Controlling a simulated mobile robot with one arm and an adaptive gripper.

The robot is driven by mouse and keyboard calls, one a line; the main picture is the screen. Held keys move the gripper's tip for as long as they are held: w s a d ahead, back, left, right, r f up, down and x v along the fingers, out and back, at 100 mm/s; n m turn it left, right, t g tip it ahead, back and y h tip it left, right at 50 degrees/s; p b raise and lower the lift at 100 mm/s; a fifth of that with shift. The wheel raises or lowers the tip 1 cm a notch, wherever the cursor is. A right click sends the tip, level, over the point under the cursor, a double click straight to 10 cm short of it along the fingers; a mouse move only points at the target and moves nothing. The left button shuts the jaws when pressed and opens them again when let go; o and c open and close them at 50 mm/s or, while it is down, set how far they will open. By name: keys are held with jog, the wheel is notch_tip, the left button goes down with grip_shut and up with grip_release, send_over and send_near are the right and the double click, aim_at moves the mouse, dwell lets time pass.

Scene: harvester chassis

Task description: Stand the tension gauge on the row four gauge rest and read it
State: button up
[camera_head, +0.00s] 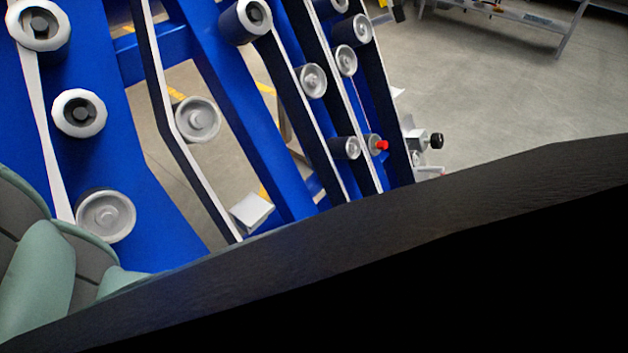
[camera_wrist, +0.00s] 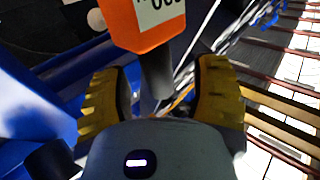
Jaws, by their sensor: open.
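An orange gauge (camera_wrist: 150,35) with a white label showing dark digits is at the top of the wrist view, cut off by the frame edge. I take it for the tension gauge. Its grey stem (camera_wrist: 157,78) points down between the yellow-padded fingers of my gripper (camera_wrist: 163,85). My gripper is open, with a visible gap on either side of the stem. The label's full reading is cut off. The head view shows neither my gripper nor the gauge. I cannot tell which part is the row four gauge rest.
The blue harvester chassis (camera_head: 235,115) carries slanted dark belts and several grey rollers (camera_head: 198,119). A small pale block (camera_head: 251,211) sits low between the frames. A red-tipped part (camera_head: 382,146) is at the right side. A large dark surface (camera_head: 400,250) blocks the lower head view. Floor (camera_head: 500,100) is open at right.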

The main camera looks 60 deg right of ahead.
jog(key=shift+w+a, duration=0.1)
jog(key=shift+w, duration=0.25)
jog(key=shift+s, duration=0.1)
grip_shut()
dwell(0.3)
